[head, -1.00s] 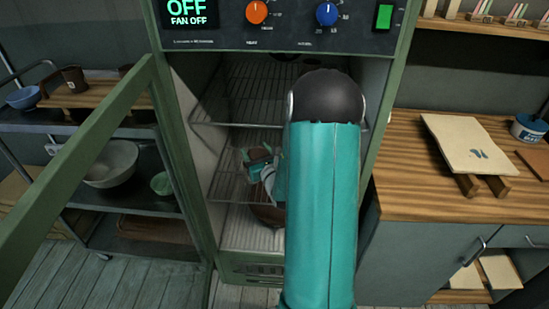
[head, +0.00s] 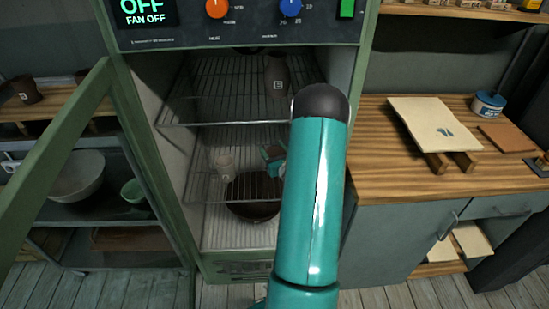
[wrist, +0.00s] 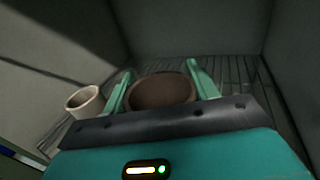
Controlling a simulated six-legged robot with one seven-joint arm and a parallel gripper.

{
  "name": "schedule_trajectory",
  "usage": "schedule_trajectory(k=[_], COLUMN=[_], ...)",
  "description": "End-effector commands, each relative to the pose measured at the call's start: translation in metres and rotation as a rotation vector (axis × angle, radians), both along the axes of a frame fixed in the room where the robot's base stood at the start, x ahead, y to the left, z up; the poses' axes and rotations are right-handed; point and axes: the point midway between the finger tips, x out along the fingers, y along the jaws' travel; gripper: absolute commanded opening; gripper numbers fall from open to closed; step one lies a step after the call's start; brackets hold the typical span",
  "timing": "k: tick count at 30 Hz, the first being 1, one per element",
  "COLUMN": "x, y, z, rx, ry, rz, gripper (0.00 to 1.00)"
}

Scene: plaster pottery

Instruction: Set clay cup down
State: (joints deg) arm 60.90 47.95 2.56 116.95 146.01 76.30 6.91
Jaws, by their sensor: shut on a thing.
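A brown clay cup (wrist: 163,90) is between the two teal fingers of my gripper (wrist: 160,74) in the wrist view, and the fingers are shut on it. In the head view the cup (head: 272,152) shows only in part, inside the green cabinet over the middle wire shelf (head: 212,185). My arm hides most of my gripper there. I cannot tell whether the cup's base touches the shelf.
A tall dark vessel (head: 277,75) stands on the upper wire shelf (head: 215,100). A dark bowl (head: 252,197) sits lower in the cabinet. The cabinet door (head: 50,160) is open at the left. A wooden worktop (head: 390,180) is at the right.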

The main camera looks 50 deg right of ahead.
Motion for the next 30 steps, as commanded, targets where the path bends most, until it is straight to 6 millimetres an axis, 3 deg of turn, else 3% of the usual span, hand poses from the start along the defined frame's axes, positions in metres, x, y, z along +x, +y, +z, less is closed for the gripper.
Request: schedule_trajectory(k=[5,12,23,24,26,30], x=[-0.002,0.000,-0.001,-0.001,-0.001,-0.001], y=[-0.009,-0.008,-0.009,-0.008,-0.008,-0.008], z=[-0.011,-0.041,-0.044,-0.044,-0.044,-0.044], rx=[0.000,0.001,0.000,0.000,0.000,0.000], ry=[-0.001,0.000,-0.001,0.000,0.000,0.000], rz=[-0.001,0.001,0.001,0.001,0.001,0.001], gripper=[0.29,0.29,0.29,0.66,0.78,0.80])
